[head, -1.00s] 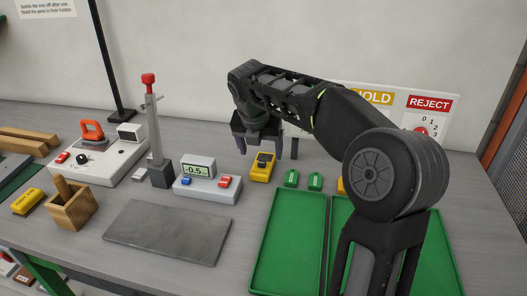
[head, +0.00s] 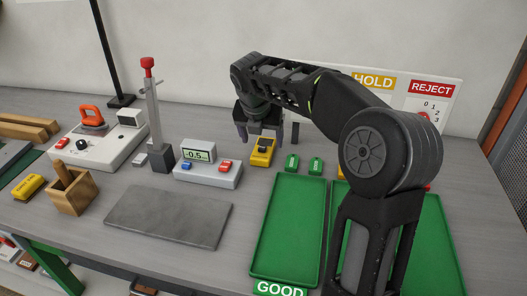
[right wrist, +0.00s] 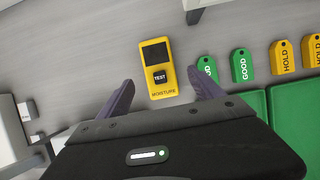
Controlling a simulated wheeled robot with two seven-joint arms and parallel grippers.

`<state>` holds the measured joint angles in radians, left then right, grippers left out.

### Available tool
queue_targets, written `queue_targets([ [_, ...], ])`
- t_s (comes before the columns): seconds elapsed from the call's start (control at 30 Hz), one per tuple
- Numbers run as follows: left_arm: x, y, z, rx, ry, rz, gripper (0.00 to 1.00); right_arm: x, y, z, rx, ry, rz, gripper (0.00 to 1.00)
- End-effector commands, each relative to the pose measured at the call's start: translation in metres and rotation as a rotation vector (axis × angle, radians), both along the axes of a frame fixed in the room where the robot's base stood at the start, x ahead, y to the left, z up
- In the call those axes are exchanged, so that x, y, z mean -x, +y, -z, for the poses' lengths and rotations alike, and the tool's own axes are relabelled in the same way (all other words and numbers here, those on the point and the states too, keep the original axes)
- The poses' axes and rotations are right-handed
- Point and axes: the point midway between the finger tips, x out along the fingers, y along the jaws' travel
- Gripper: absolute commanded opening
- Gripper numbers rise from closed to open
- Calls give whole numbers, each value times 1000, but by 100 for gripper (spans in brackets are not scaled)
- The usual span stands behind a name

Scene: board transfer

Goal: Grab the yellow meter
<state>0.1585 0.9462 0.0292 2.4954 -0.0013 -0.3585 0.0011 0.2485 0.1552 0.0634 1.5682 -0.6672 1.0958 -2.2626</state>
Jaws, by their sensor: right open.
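The yellow meter (head: 261,152) lies on the grey bench, to the right of the small display box. In the right wrist view the yellow meter (right wrist: 158,68) shows a dark screen, a black TEST button and the word MOISTURE. My right gripper (head: 261,137) is over the far part of the meter in the head view. In the right wrist view my right gripper (right wrist: 157,92) is open, its two fingers apart with the meter's lower end between and ahead of them. It holds nothing. My left gripper is not in view.
Green GOOD tags (head: 291,163) lie just right of the meter, with yellow HOLD tags (right wrist: 285,57) beyond. A green tray (head: 288,230) is in front. The display box (head: 208,170) and a grey slab (head: 168,216) are to the left.

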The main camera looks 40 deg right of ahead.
Motion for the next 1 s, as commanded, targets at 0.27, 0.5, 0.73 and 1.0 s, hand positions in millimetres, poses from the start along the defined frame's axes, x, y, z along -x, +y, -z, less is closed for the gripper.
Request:
queue_targets([
  [0.27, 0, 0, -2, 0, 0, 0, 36, -9, -9, 30, -1, 4, 1, 76],
  [0.5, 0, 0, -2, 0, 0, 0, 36, -13, -15, 48, -1, 1, -1, 76],
  [0.73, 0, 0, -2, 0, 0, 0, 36, -13, -15, 48, -1, 1, -1, 76],
  [1.0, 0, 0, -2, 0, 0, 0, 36, -13, -15, 48, -1, 1, 0, 76],
])
